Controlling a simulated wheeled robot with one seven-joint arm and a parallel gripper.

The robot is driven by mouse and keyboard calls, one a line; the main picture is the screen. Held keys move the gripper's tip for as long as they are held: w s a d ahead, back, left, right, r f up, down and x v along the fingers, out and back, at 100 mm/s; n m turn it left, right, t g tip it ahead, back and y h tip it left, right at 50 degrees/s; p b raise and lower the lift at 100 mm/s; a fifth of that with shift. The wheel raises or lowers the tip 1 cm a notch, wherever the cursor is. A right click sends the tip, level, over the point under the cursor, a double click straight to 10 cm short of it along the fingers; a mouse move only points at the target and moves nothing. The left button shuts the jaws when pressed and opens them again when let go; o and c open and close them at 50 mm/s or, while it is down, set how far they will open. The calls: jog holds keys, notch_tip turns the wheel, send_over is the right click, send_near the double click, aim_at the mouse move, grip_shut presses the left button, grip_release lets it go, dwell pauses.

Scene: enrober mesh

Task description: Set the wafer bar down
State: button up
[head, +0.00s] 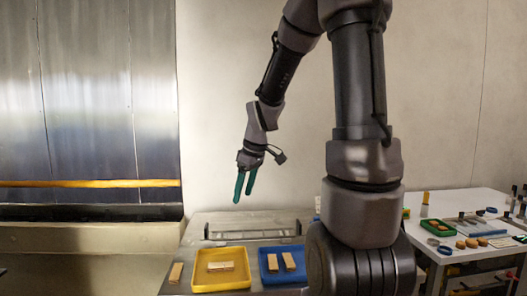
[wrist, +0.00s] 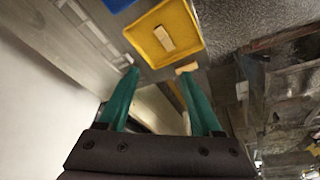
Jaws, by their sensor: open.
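My gripper (head: 243,190) hangs above the back of the metal work surface, its green fingers apart with nothing between them. In the wrist view its open fingertips (wrist: 158,75) point toward the yellow tray. A pale tan wafer bar (head: 220,266) lies in the yellow tray (head: 198,277); in the wrist view that bar (wrist: 164,38) lies well inside the rim. Another bar (head: 175,272) lies on the surface left of the tray. Two more, a left one (head: 272,262) and a right one (head: 289,261), lie in the blue tray (head: 299,249). All are apart from my gripper.
A metal frame (head: 262,232) stands behind the trays. A white table (head: 455,205) at the right holds a green tray (head: 437,228), round tan pieces and small tools. A steel wall panel with a yellow stripe (head: 90,184) is at the left. Space around my gripper is clear.

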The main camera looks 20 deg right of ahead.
jog(key=s+r+m+t, duration=0.4)
jog(key=s+r+m, duration=0.8)
jog(key=s+r, duration=0.2)
jog(key=shift+s+r, duration=0.35)
jog(key=shift+s, duration=0.55)
